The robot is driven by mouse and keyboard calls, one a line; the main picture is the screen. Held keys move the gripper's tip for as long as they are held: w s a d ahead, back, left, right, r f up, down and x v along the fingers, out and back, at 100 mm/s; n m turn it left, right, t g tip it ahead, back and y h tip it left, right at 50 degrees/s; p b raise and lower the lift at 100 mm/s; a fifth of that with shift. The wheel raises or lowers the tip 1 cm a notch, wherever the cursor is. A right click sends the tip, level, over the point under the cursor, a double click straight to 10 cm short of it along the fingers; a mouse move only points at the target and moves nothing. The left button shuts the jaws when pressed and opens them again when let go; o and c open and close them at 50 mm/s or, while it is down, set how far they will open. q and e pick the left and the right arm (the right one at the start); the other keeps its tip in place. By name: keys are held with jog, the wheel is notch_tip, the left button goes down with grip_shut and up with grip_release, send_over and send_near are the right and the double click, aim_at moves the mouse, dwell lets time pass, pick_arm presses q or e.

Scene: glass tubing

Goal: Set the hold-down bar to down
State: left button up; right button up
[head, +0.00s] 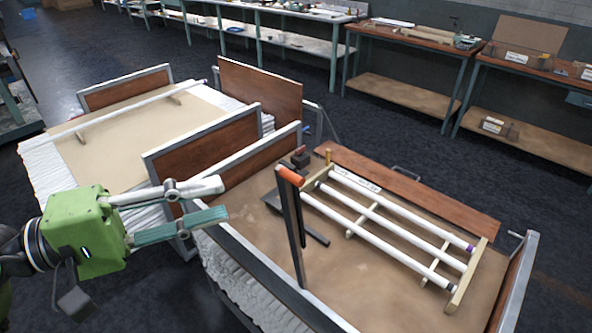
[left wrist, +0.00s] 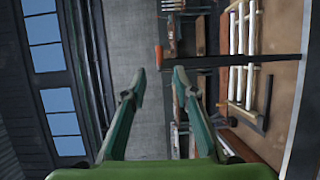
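The hold-down bar (head: 298,240) is a dark bar with an orange grip (head: 290,176) at its top end. It stands raised, nearly upright, above the near part of the right-hand crate in the head view. In the left wrist view the bar (left wrist: 240,60) runs across the picture, its orange grip (left wrist: 159,56) beyond my fingertips. My left gripper (head: 224,199) is open and empty, left of the bar and apart from it. Its spread fingers also show in the left wrist view (left wrist: 160,74). My right gripper is not in view.
White tubes (head: 385,232) lie on a wooden rack inside the right-hand crate (head: 265,262). A second crate with brown panels (head: 205,136) stands to the left, close to my left gripper. Workbenches (head: 410,42) line the back, with dark open floor between.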

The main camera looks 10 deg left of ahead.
aim_at(291, 181)
pick_arm(q)
jog(key=x, duration=1.2)
jog(key=shift+w+d+r, duration=0.1)
jog(key=shift+d+r, duration=0.1)
jog(key=shift+d, duration=0.05)
jog(key=shift+w+d+f+p, duration=0.25)
jog(key=shift+w+d+p, duration=0.1)
jog(key=shift+d, duration=0.1)
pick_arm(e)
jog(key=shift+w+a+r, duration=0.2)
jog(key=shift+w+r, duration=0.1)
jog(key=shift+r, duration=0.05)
pick_arm(q)
jog(key=shift+s, duration=0.1)
grip_shut()
